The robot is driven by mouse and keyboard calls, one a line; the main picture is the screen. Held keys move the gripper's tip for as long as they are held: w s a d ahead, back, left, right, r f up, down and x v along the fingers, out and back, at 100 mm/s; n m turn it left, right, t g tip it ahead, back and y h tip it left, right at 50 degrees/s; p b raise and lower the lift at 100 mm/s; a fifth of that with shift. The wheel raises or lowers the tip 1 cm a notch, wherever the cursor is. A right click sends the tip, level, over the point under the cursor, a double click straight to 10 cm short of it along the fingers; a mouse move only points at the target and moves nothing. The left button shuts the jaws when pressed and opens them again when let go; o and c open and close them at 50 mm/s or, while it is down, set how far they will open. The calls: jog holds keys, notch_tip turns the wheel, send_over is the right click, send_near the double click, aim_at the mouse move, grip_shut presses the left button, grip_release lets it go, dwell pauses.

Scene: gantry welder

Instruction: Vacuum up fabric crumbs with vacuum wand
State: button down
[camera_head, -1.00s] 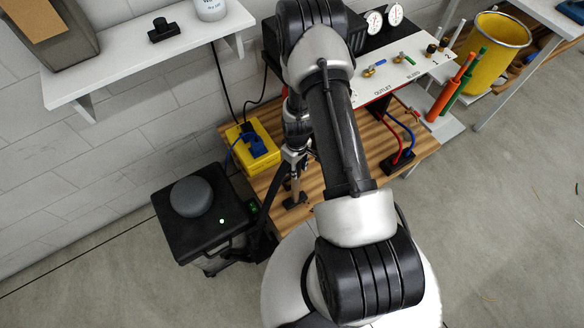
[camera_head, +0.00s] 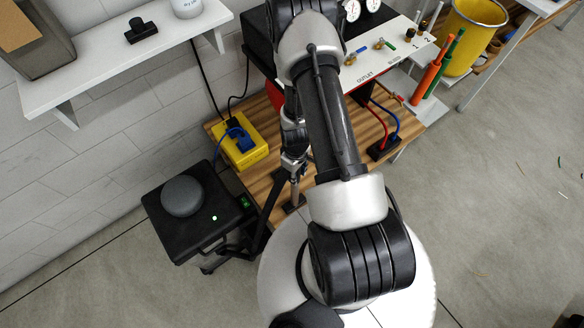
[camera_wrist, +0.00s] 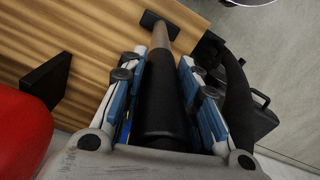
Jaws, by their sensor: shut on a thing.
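My gripper (camera_wrist: 163,60) is shut on the vacuum wand (camera_wrist: 165,105), its blue-padded fingers on either side of the black handle. The wand's metal tube runs to a flat dark nozzle (camera_wrist: 158,22) over the striped wooden bench top; I cannot tell whether it touches. In the head view my arm partly hides the gripper and wand. A black vacuum unit (camera_head: 190,232) with a round grey lid and green lights stands on the floor at left; a black hose runs beside the wand. Small thin scraps (camera_head: 562,194), probably fabric crumbs, lie on the floor at far right.
The wooden bench (camera_head: 278,180) carries a yellow box (camera_head: 240,152) with a blue plug and a white gauge panel (camera_head: 385,52). A yellow bin (camera_head: 470,38) and orange and green rods stand at upper right. Concrete floor at right is largely open.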

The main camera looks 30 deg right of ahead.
notch_tip(320, 180, up, 8)
jog(key=w+a+p, duration=0.1)
jog(key=w+p, duration=0.1)
jog(key=p, duration=0.3)
jog(key=shift+w+a, duration=0.2)
jog(key=shift+a, duration=0.2)
dwell(0.6)
dwell(0.4)
